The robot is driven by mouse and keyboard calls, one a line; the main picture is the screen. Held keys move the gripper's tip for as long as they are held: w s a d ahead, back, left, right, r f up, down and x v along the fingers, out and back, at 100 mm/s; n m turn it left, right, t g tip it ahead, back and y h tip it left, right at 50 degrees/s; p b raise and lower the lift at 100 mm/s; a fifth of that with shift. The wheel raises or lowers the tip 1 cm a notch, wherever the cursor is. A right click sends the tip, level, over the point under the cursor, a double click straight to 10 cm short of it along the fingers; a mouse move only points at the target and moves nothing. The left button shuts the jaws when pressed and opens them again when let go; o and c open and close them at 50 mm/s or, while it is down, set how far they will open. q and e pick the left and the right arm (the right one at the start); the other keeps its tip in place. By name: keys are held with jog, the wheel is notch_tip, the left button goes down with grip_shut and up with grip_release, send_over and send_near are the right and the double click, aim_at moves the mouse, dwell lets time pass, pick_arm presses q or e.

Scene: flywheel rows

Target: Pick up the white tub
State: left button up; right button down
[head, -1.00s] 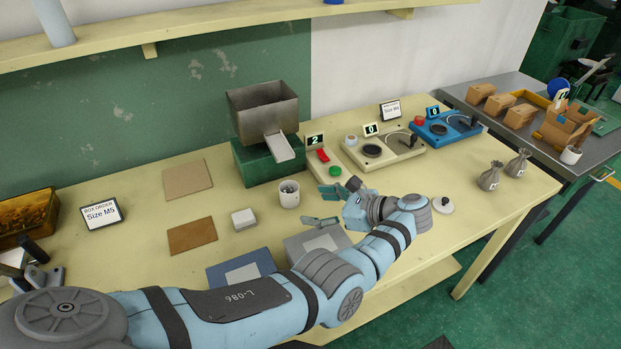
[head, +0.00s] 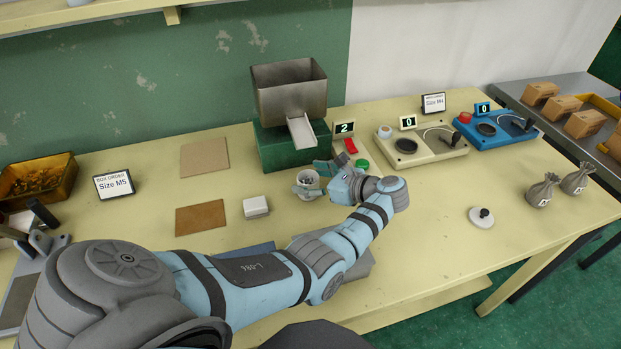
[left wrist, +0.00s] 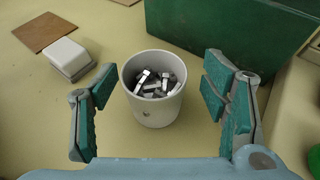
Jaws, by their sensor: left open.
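The white tub (head: 308,180) stands upright on the table in front of the green dispenser. In the left wrist view the tub (left wrist: 153,112) holds several metal bolts or nuts. My left gripper (head: 314,178) is open, with its teal-padded fingers around the tub's near sides in the head view. In the left wrist view the fingers of the gripper (left wrist: 160,118) are spread left and right of the tub, with gaps on both sides. Nothing is held. My right gripper is not in view.
A green dispenser (head: 282,146) with a metal hopper stands behind the tub. A white box (head: 256,206) lies to its left, and brown mats lie further left. A green button (head: 362,163) is to the right.

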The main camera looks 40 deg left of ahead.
pick_arm(q)
jog(key=shift+a+f, duration=0.25)
jog(key=shift+a, duration=0.15)
jog(key=shift+s+r, duration=0.25)
jog(key=shift+s, duration=0.05)
jog(key=c, duration=1.5)
jog(key=shift+c, duration=0.2)
